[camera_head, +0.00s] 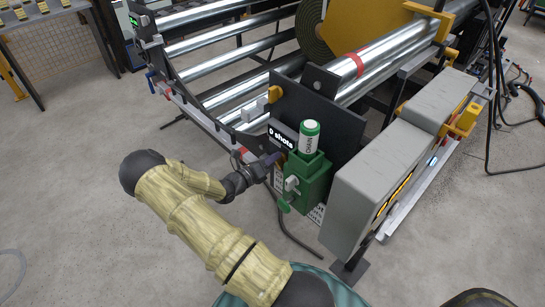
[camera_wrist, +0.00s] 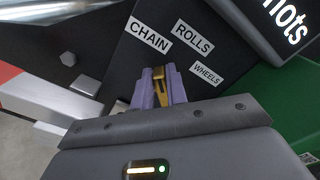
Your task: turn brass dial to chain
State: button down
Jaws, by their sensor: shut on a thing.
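The brass dial (camera_wrist: 158,75) shows in the wrist view as a narrow brass piece between the purple fingers of my gripper (camera_wrist: 160,88). My gripper is shut on it. The dial sits on a dark panel with white labels: CHAIN (camera_wrist: 148,35) above and slightly left of the dial, ROLLS (camera_wrist: 193,36) above right, and WHEELS (camera_wrist: 207,73) to the right. The visible brass tip points up in the picture, nearer CHAIN than WHEELS; its exact setting is hard to tell. In the head view my gripper (camera_head: 275,160) reaches the panel and mostly hides the dial.
A green box with a white and green cylinder (camera_head: 308,138) stands right of my gripper. A "0 shots" display (camera_head: 281,135) is just above it. Large grey housings (camera_head: 375,185) stand further right, metal rollers (camera_head: 230,55) behind.

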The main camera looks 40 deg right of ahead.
jog(key=c, duration=1.4)
grip_release()
jog(key=shift+a, duration=0.15)
jog(key=s+a, duration=0.1)
jog(key=a, duration=1.6)
jog(key=shift+s, duration=0.15)
jog(key=shift+a, duration=0.1)
jog(key=shift+s, duration=0.1)
